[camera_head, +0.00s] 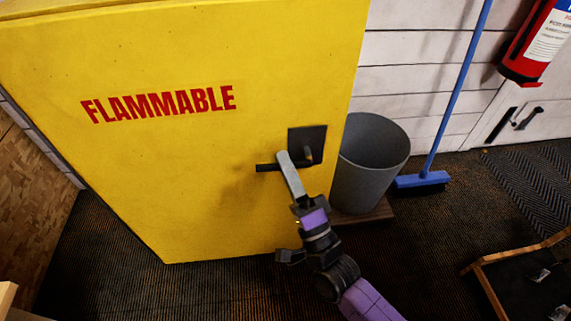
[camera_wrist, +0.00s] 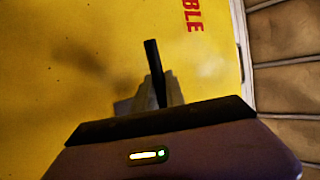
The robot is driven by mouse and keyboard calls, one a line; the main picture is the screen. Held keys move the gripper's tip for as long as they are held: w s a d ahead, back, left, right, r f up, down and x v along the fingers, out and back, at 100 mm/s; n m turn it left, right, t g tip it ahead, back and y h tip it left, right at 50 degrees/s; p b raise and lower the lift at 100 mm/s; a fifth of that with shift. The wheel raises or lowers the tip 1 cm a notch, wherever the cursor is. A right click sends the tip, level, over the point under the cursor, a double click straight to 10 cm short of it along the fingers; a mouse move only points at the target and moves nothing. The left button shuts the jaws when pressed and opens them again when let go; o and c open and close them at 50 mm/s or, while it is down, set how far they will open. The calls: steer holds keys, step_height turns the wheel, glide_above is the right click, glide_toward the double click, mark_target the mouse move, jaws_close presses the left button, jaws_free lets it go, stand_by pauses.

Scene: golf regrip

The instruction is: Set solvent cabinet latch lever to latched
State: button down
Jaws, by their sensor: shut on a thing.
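The yellow solvent cabinet (camera_head: 190,170) has red FLAMMABLE lettering on its face. Its black latch lever (camera_head: 265,168) lies about horizontal in the head view, running left from a dark square plate (camera_head: 307,136) near the cabinet's right edge. My gripper (camera_head: 284,156) reaches up from below and is shut on the lever, partway along it. In the wrist view the lever (camera_wrist: 152,54) sticks out beyond my gripper's fingers (camera_wrist: 159,95). My fingers hide part of the lever.
A grey bin (camera_head: 370,165) stands just right of the cabinet. A blue broom (camera_head: 424,181) leans on the white wall behind it, with a fire extinguisher (camera_head: 537,45) further right. A wooden-edged frame (camera_head: 515,258) lies at the lower right. Dark carpet is clear before the cabinet.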

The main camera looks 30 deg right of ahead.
steer(key=c, duration=1.7)
jaws_free()
steer(key=shift+p+v, duration=0.65)
steer(key=shift+v, duration=3.25)
